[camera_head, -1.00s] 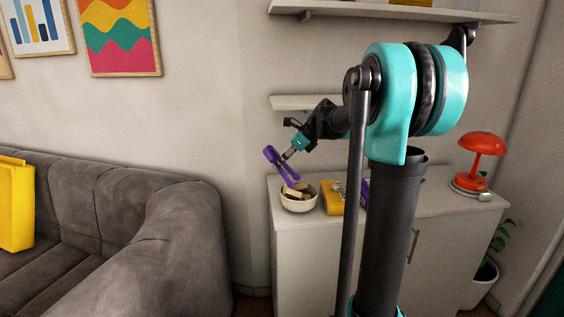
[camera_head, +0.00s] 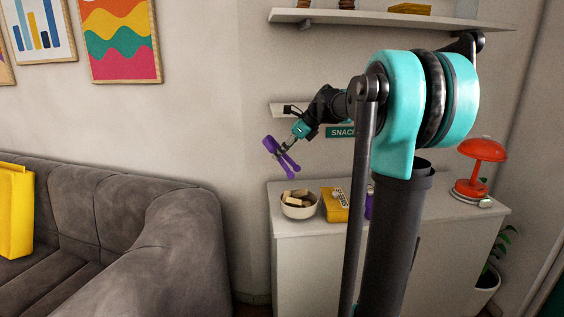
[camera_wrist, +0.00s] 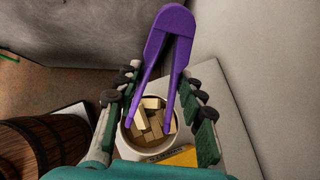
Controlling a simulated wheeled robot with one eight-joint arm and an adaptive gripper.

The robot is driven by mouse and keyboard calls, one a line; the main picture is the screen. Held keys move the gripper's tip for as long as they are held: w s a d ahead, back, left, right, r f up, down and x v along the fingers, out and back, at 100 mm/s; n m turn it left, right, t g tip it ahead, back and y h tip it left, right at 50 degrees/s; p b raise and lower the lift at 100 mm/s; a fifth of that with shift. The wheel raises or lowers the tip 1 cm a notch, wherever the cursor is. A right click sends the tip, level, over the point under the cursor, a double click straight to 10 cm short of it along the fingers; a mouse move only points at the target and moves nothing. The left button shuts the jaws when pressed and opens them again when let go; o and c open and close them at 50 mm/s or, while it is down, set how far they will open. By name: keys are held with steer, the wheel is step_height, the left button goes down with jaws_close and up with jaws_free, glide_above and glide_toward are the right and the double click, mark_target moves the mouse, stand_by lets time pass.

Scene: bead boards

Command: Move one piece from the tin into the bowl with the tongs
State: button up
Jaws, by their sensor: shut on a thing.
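My gripper (camera_head: 291,142) is shut on the purple tongs (camera_head: 281,157) and holds them in the air above the cabinet. In the wrist view the tongs (camera_wrist: 168,38) sit between my gripper's fingers (camera_wrist: 162,78), with their two arms spread apart. I cannot make out a piece held between the tongs' arms. The cream bowl (camera_head: 299,212) stands below at the cabinet's left end and holds several pale wooden blocks; it also shows in the wrist view (camera_wrist: 146,153). A yellow container (camera_head: 335,208), possibly the tin, stands right of the bowl. Its contents are unclear.
The white cabinet (camera_head: 300,262) carries a red lamp (camera_head: 480,165) at its right. Wall shelves (camera_head: 385,17) hang above, and a sign reading "SNAC" (camera_head: 341,132) is partly hidden by my arm. A grey sofa (camera_head: 120,240) is at left. A wooden barrel (camera_wrist: 42,145) shows in the wrist view.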

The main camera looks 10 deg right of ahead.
steer(key=shift+r, duration=1.8)
steer(key=shift+o, duration=0.4)
jaws_close()
